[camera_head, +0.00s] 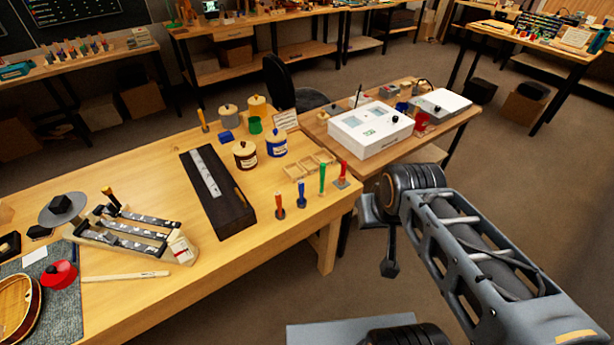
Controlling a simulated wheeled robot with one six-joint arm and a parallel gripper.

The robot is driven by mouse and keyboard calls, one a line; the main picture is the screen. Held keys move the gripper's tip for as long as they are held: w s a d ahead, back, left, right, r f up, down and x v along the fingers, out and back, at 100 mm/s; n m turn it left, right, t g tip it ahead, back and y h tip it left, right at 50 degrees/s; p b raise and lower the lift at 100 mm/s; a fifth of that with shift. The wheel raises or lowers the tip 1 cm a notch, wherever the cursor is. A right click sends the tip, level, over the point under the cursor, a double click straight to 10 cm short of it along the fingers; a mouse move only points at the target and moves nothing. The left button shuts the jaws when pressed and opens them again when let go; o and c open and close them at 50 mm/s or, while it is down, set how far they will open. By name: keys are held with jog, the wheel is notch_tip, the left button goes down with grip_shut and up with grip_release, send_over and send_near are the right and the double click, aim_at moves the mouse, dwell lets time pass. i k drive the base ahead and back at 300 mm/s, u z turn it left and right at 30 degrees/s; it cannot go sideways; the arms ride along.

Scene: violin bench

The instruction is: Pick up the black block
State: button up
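Several dark pieces could be the black block, and I cannot tell which one is meant. A small black block (62,201) sits on a grey disc (77,212) at the left of the bench. Another small dark piece (10,245) lies at the far left edge. My gripper (390,268) hangs beyond the bench's right edge, apart from all of these. It is small and dark, and its fingers cannot be made out.
Upright coloured tools (322,178), lidded jars (245,154) and a wooden tray (309,165) stand on the bench's right part. A white device (371,128) is on a side table. The front middle is clear.

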aim_at(59, 205)
jog(key=u, duration=2.55)
jog(key=i, duration=0.55)
jog(key=u, duration=0.9)
jog(key=i, duration=0.75)
jog(key=z, duration=0.5)
jog(key=i, duration=0.7)
jog(key=z, duration=0.6)
